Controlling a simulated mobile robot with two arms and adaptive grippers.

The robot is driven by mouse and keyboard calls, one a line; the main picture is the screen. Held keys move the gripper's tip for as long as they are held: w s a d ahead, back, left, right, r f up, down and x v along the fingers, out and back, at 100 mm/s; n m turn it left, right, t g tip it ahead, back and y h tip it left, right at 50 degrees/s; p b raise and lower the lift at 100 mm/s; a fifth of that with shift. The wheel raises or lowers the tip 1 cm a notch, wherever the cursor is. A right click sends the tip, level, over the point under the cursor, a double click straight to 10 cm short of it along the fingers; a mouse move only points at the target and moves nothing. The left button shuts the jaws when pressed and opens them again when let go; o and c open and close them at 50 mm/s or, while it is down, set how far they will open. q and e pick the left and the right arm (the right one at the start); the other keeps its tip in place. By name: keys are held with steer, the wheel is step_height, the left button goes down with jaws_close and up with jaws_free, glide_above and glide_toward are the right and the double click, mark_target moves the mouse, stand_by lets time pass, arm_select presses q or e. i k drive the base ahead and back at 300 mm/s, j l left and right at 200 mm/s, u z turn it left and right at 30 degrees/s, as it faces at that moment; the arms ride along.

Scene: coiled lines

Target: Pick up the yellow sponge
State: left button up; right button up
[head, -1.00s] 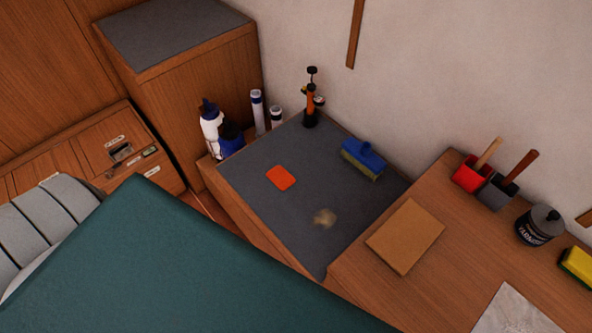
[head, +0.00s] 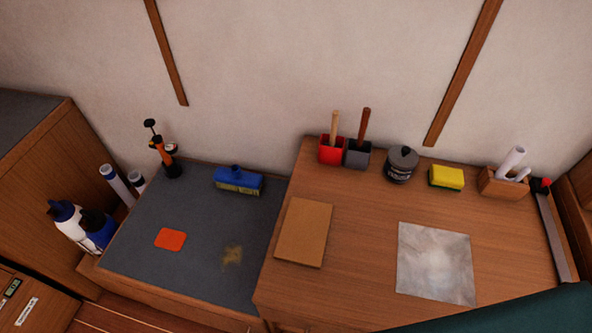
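The yellow sponge (head: 446,178) has a green layer along its lower edge. It lies at the back of the wooden counter (head: 350,230), near the wall, in the right half of the head view. It stands between a dark grey varnish tin and a small wooden box, apart from the tin. Nothing hides it. Neither of my grippers shows in this view.
Left of the sponge stand the tin (head: 401,165) and the red (head: 331,151) and grey (head: 357,154) holders with handles. The wooden box (head: 503,183) holds white rolls. A brown board (head: 304,232) and a grey sheet (head: 435,263) lie in front. Bare wood separates them.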

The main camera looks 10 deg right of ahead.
mark_target(442, 176)
steer(key=z, duration=1.45)
